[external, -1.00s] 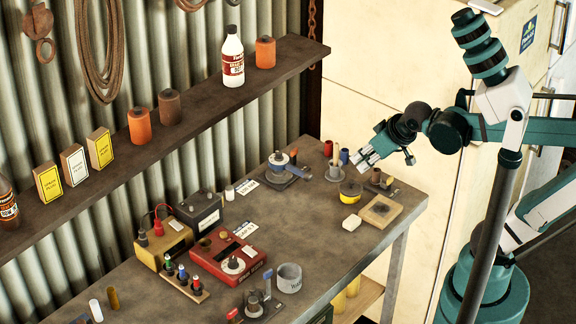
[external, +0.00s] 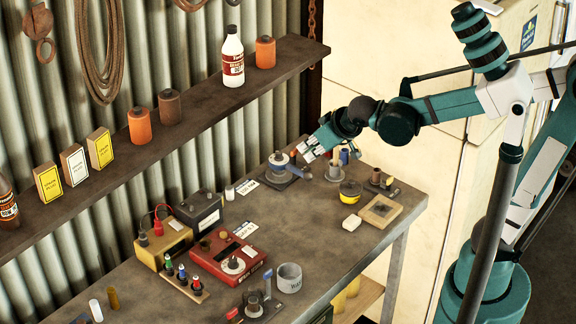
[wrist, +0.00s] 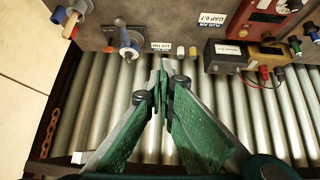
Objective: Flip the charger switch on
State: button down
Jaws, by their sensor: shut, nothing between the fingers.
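My gripper (external: 309,150) is shut and empty, above the back of the bench near the blue-handled fixture (external: 280,160). In the wrist view its fingertips (wrist: 163,64) meet in front of the corrugated wall. A yellow box (external: 165,250) with red and black leads stands at the left, beside a dark battery-like box (external: 200,212). A red box (external: 228,258) with a round white dial sits in front of them. Which box is the charger is not clear, and I cannot make out its switch. All three boxes are well to the left of my gripper and apart from it.
A grey cup (external: 289,278) is near the bench front. A yellow round tin (external: 350,191) and a wooden block (external: 380,211) are at the right. A shelf (external: 200,110) runs along the wall.

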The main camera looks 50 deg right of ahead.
jog(key=w+a+f+t+p, duration=0.1)
jog(key=w+a, duration=0.4)
jog(key=a, duration=0.6)
jog(key=w+a+f, duration=0.3)
jog(key=w+a, duration=0.3)
jog(key=a, duration=0.4)
jog(key=w+a+f+t+p, duration=0.1)
jog(key=w+a+f, duration=0.2)
jog(key=a, duration=0.8)
jog(key=w, duration=0.2)
jog(key=shift+w+a+t+y+p, duration=0.3)
jog(key=shift+w+a+p, duration=0.05)
jog(key=shift+w+f, duration=0.1)
jog(key=shift+f, duration=0.05)
send_over(175, 223)
jog(key=f, duration=0.5)
jog(key=shift+s+f, duration=0.4)
jog(key=shift+w+f, duration=0.2)
jog(key=shift+f, duration=1.05)
jog(key=shift+w+f, duration=0.1)
jog(key=shift+f, duration=0.65)
jog(key=shift+w, duration=0.1)
